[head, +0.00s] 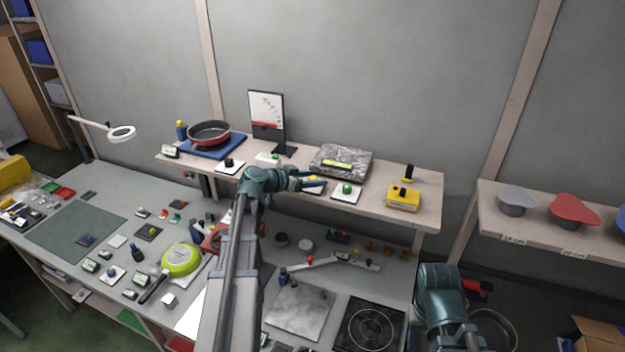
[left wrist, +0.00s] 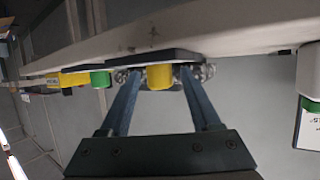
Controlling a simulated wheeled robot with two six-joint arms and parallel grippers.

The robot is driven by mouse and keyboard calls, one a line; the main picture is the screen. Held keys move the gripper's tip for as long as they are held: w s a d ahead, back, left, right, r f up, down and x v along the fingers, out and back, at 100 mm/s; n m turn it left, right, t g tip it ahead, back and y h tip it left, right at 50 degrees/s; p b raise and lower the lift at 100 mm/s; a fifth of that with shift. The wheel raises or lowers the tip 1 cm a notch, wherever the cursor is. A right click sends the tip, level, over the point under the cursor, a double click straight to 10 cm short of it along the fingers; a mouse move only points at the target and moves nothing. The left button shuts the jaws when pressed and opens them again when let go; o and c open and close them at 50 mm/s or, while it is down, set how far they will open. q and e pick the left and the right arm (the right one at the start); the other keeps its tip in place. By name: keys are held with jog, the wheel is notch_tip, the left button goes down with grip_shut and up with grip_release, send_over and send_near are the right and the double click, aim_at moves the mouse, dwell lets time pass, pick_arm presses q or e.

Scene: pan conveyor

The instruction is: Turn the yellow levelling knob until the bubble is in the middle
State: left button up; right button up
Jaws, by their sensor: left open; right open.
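The yellow levelling knob (left wrist: 159,77) stands between the two fingers of my open left gripper (left wrist: 158,72) in the left wrist view. A finger is on each side of it, and I cannot tell whether either touches it. In the head view the knob (head: 313,178) is small and partly hidden by my left gripper (head: 312,184), at the shelf's front edge. Behind it a speckled grey block (head: 355,168) carries a yellow-green level vial (head: 337,164). The bubble is too small to make out.
A green knob on a white plate (head: 346,190) is just right of my left gripper. A yellow box (head: 403,198) stands further right on the shelf (head: 427,213). A black stand with a dial card (head: 267,115) and a red pan (head: 209,133) are to the left.

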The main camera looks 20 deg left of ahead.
pick_arm(q)
grip_shut()
jog(key=shift+s+d+n+y, duration=0.15)
jog(key=shift+s+n+y, duration=0.05)
jog(key=shift+n+y, duration=0.55)
jog(key=shift+w+n+t+y, duration=0.15)
jog(key=shift+n+t+y, duration=0.35)
jog(key=shift+n+y, duration=0.45)
grip_release()
jog(key=shift+a, duration=0.2)
jog(key=p+v, duration=0.5)
jog(key=v, duration=0.8)
jog(key=shift+s, duration=0.35)
